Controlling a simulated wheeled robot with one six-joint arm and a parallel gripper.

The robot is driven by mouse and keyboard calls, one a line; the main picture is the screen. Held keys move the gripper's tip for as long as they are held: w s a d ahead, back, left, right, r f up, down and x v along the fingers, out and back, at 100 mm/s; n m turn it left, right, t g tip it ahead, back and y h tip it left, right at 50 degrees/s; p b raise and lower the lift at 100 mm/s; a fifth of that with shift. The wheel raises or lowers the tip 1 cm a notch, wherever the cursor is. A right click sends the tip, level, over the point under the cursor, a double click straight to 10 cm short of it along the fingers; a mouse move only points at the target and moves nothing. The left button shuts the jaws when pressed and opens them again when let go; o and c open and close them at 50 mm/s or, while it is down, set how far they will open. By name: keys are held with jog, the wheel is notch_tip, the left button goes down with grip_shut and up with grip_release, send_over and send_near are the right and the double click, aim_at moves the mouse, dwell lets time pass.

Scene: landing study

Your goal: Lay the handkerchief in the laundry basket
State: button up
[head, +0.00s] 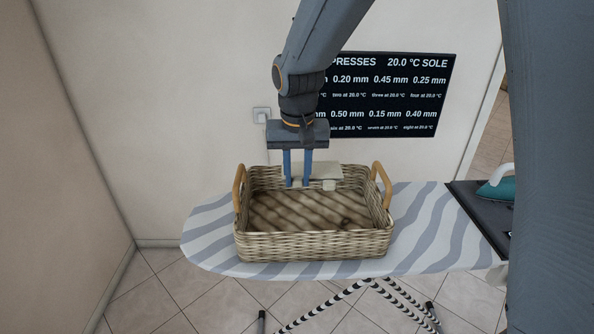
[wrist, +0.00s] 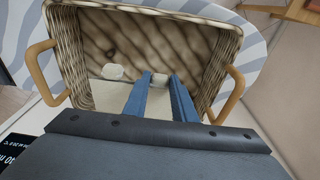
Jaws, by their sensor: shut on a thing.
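The laundry basket (head: 312,245) is wicker with two wooden handles and stands on the ironing board. It fills the upper part of the wrist view (wrist: 65,50). My gripper (head: 297,183) points down over the back part of the basket, its blue fingers shut on the pale handkerchief (head: 325,172). The cloth spreads out near the basket's back wall, with a small flap hanging down at its right. In the wrist view the handkerchief (wrist: 107,93) shows beside and between the fingers, partly hidden by them. I cannot tell whether it touches the basket.
The striped ironing board (head: 425,235) extends on both sides of the basket. An iron (head: 497,188) with a teal body rests on a dark pad at the right. A black sign (head: 395,95) and a switch (head: 262,115) are on the wall behind. The basket floor looks otherwise empty.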

notch_tip(320, 180, down, 14)
jog(key=b, duration=0.8)
jog(key=shift+r, duration=0.15)
jog(key=shift+f, duration=0.55)
jog(key=shift+f, duration=0.1)
jog(key=shift+s+f+b, duration=0.1)
jog(key=shift+f+b, duration=0.25)
jog(key=shift+f, duration=0.45)
jog(key=o, duration=1.1)
jog(key=shift+c, duration=0.2)
